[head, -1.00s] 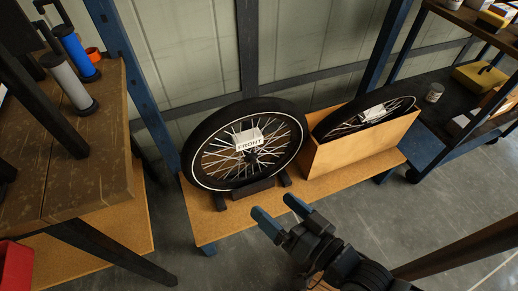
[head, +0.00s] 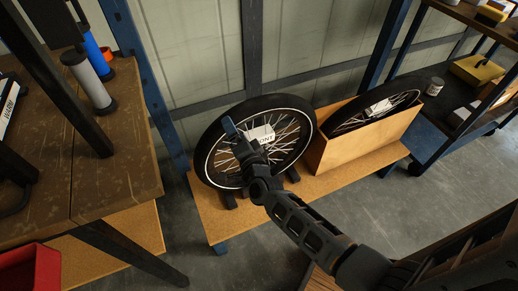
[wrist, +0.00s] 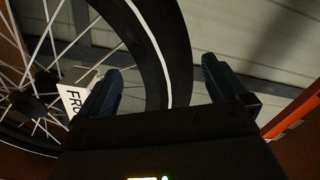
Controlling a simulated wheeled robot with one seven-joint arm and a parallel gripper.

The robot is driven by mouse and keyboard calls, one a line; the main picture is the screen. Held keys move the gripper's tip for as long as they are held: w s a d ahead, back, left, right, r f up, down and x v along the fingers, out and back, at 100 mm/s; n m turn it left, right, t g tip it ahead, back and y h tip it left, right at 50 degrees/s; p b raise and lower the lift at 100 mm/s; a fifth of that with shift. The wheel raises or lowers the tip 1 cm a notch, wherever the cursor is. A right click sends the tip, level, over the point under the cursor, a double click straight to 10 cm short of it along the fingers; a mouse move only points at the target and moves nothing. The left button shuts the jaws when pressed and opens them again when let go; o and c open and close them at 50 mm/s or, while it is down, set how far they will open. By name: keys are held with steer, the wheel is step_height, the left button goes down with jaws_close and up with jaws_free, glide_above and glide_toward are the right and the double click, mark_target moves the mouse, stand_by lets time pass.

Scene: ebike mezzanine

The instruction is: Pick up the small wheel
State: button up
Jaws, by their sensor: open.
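A spoked wheel with a black tyre, a white rim line and a white "FRONT" tag (head: 260,133) stands upright in a dark stand on a low wooden bench; the wheel's tyre (head: 285,103) shows above my arm. A second wheel (head: 378,107) leans in an open wooden box to its right. Which is the small one I cannot tell for sure. My gripper (head: 236,138) is open and in front of the tagged wheel, hiding its left-middle part. In the wrist view the tyre (wrist: 172,50) runs between my open fingers (wrist: 165,88); I see no contact.
The wooden box (head: 365,138) stands right beside the tagged wheel on the bench (head: 230,226). A blue post (head: 150,90) and a worktable (head: 110,150) are at left. A dark shelf (head: 440,115) is at right. Grey floor is free in front of the bench.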

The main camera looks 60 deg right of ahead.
steer(key=x, duration=0.5)
steer(key=c, duration=1.8)
steer(key=shift+d+r, duration=0.15)
steer(key=shift+r, duration=0.2)
steer(key=shift+c, duration=0.2)
